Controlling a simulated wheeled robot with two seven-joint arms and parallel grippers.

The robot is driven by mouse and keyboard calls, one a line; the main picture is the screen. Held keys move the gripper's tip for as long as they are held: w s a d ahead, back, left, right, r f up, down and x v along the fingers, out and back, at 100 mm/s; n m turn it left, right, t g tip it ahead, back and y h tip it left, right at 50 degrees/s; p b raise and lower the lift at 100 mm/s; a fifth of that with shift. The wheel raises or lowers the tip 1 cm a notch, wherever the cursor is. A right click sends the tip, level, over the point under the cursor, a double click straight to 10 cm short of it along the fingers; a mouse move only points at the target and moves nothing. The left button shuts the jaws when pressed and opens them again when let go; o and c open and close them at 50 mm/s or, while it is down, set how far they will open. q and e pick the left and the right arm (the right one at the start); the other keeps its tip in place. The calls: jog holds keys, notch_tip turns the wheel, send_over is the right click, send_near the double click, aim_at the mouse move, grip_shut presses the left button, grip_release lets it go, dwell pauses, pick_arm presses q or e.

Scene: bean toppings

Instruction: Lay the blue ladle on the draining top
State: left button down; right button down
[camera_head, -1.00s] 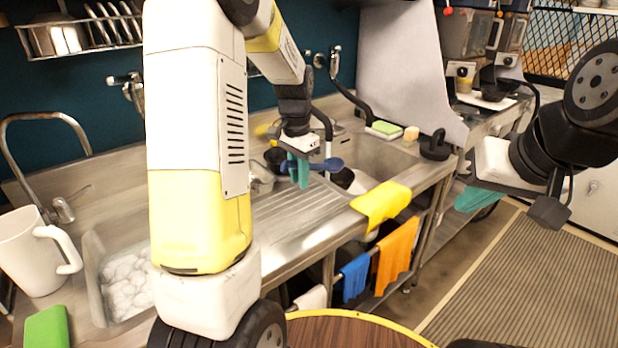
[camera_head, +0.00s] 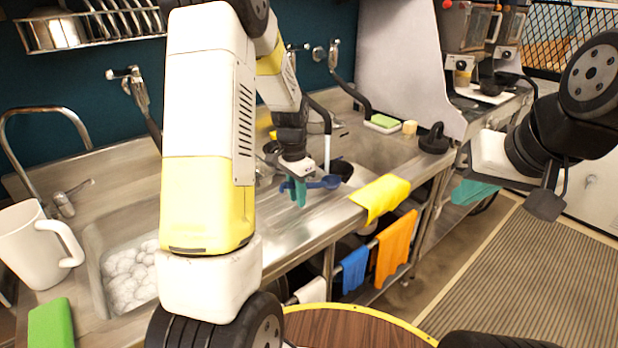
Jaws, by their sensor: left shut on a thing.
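My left gripper (camera_head: 297,192) has teal fingers and is shut on the blue ladle (camera_head: 327,182). The ladle lies roughly level across the fingers, with its bowl to the right. It is over the ribbed steel draining top (camera_head: 300,233); I cannot tell whether it touches the surface. My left arm hides part of the counter and the left side of the draining top. My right gripper (camera_head: 474,191) has teal fingers and hangs at the right, away from the counter; its finger gap is not clear.
A sink (camera_head: 122,278) with white foam is at the left, beside a white mug (camera_head: 38,245) and a green sponge (camera_head: 50,324). A yellow cloth (camera_head: 380,195) drapes over the counter's front edge. Dark bowls (camera_head: 341,168) and another basin lie behind the ladle.

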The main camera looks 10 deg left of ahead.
pick_arm(q)
jog(key=shift+f, duration=0.35)
jog(key=c, duration=1.2)
grip_release()
jog(key=shift+o, duration=0.2)
jog(key=shift+s+a+r, duration=0.1)
jog(key=shift+s+r, duration=0.05)
jog(key=shift+r, duration=3.8)
jog(key=s+d+r+n+t+h, duration=0.1)
jog(key=s+d+r+n+t, duration=0.1)
jog(key=s+r, duration=0.5)
jog(key=s+d+r+n+t, duration=0.3)
jog(key=s+r+n, duration=0.2)
jog(key=s, duration=1)
notch_tip(320, 180, up, 3)
jog(key=shift+s+t+h, duration=0.15)
jog(key=shift+t+h, duration=0.25)
